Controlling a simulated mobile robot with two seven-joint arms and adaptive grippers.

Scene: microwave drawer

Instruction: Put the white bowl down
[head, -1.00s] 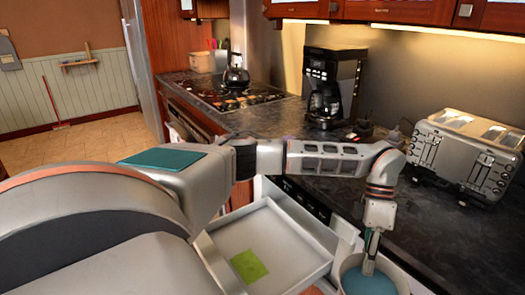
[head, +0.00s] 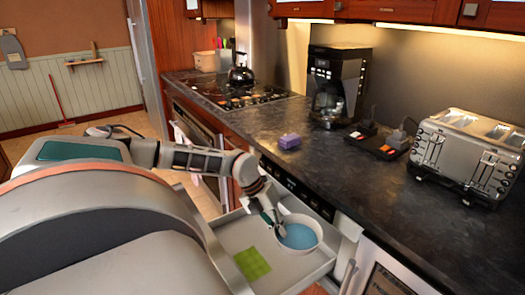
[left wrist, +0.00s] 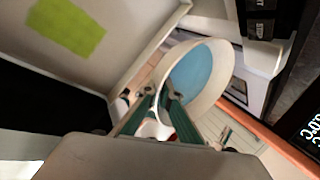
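The white bowl (head: 318,248) has a blue inside. My left gripper (head: 279,225) is shut on its near-left rim, one finger inside. The bowl overlaps the open microwave drawer (head: 230,236) in the head view; its height is hard to tell. In the left wrist view the bowl (left wrist: 218,92) looks tilted, and my left gripper's (left wrist: 160,98) green fingers straddle the rim. The drawer floor (left wrist: 140,20) lies to the left of it there, past the drawer's wall. My right gripper is not in view.
A green square (head: 252,263) lies on the drawer floor. On the dark counter (head: 345,175) stand a purple box (head: 289,141), a coffee maker (head: 334,85) and a toaster (head: 468,155). The stove (head: 240,95) is farther back. The counter's front middle is clear.

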